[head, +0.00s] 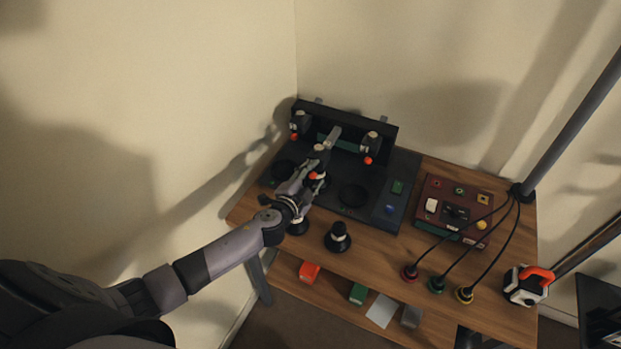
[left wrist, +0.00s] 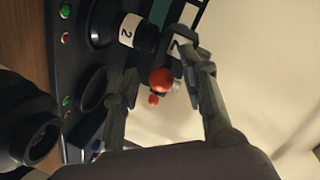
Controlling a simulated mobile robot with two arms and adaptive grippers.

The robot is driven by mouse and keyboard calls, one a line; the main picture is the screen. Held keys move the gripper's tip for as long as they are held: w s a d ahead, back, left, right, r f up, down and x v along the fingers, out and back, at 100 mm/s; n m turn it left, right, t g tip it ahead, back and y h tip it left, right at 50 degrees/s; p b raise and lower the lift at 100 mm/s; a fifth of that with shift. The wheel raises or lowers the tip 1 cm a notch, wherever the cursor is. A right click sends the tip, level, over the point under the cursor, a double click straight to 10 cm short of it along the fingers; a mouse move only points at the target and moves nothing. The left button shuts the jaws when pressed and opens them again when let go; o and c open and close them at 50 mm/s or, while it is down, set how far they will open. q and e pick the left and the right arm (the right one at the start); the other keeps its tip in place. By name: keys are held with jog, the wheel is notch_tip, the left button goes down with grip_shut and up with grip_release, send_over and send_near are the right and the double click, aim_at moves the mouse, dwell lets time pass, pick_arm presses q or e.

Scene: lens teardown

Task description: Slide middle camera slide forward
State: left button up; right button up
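The middle camera slide (head: 321,153) stands on the black station, ahead of the left and right slides, with a red-orange knob (head: 313,176) low on it. My left gripper (head: 315,170) is at this slide. In the left wrist view, my left gripper (left wrist: 160,62) is open. Its fingers are on either side of a red knob (left wrist: 161,80), with visible gaps. A part labelled "2" (left wrist: 181,47) is just beyond the knob, and a dark cylinder labelled "2" (left wrist: 129,28) is beside it. My right gripper is not in view.
The left slide (head: 299,121) and right slide (head: 371,145) are mounted at the back of the station (head: 402,180). Black lenses (head: 338,237) stand on the wooden table in front. A dark red control box (head: 448,207) with cables is at the right.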

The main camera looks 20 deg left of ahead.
pick_arm(q)
jog(key=v, duration=1.2)
